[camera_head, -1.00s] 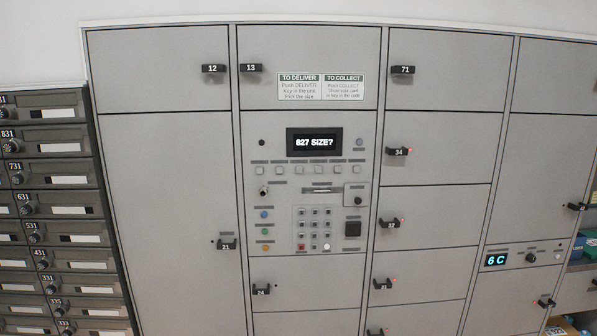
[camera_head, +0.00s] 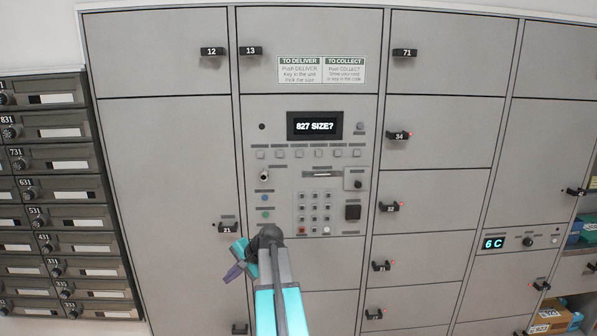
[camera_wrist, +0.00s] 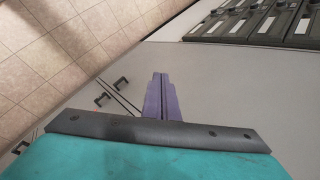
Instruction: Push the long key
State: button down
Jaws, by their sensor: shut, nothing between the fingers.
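The locker control panel (camera_head: 285,205) is upright in front of me in the head view. Its display (camera_head: 314,126) reads "827 SIZE?". A row of small square keys (camera_head: 299,154) runs under the display, each with a small label above it. The labels are too small to read, so I cannot tell which key is the long one. My gripper (camera_head: 233,273) is low and left of the panel, below the key row and apart from it. Its purple fingers are shut and empty, and they also show in the wrist view (camera_wrist: 161,85). No panel key shows in the wrist view.
A keypad (camera_head: 315,212) and a card slot (camera_head: 322,174) are lower on the panel. Door handles stick out around it, such as 21 (camera_head: 228,228) and 13 (camera_head: 251,50). Dark mailboxes (camera_head: 58,190) stand at the left. Shelves with boxes (camera_head: 552,318) are at the right.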

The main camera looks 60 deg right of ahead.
aim_at(299, 154)
jog(key=s+d+r+m+t+h, duration=0.1)
jog(key=s+d+r, duration=0.4)
jog(key=r, duration=0.7)
jog(key=s+d+r+m+t+h, duration=0.2)
jog(key=s+d+r, duration=0.4)
jog(key=d+r, duration=0.3)
jog(key=s+d+r+m+t+h+p, duration=0.1)
jog(key=s+d+r, duration=0.4)
jog(key=r, duration=1)
jog(key=shift+s+d+r+m+t+h, duration=0.35)
jog(key=shift+d+m+h, duration=0.25)
jog(key=shift+d+m, duration=0.45)
jog(key=shift+w+f, duration=0.1)
jog(key=shift+w, duration=0.1)
jog(key=shift+w+d+b, duration=0.25)
jog(key=shift+w+d, duration=0.55)
jog(key=shift+d, duration=0.35)
jog(key=shift+w+d+b, duration=0.3)
jog(key=shift+w+d, duration=0.55)
jog(key=shift+d, duration=0.3)
jog(key=shift+w+d+b, duration=0.25)
jog(key=shift+w+d, duration=0.55)
jog(key=shift+d, duration=0.35)
jog(key=shift+w+d, duration=0.1)
jog(key=shift+w, duration=0.05)
jog(key=shift+w+d, duration=0.2)
